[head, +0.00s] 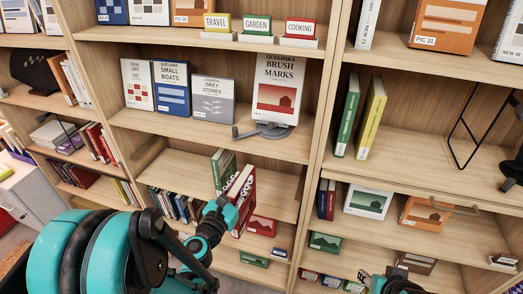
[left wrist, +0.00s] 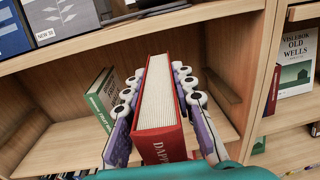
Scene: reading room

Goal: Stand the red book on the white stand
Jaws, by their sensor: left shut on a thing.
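The red book (left wrist: 158,148) is upright between the two fingers of my left gripper (left wrist: 161,90) in the left wrist view. Its pale page edges face the camera and the fingers press on both covers. In the head view the red book (head: 246,211) is at the lower middle shelf, with my left gripper (head: 226,212) at its near edge. I cannot clearly make out an empty white stand.
A green book (head: 222,168) stands just left of the red book. Green and yellow books (head: 371,118) stand beyond the upright divider on the right. A black wire frame (head: 463,140) stands on the right shelf, with bare board left of it. Small signs (head: 257,26) line the top shelf.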

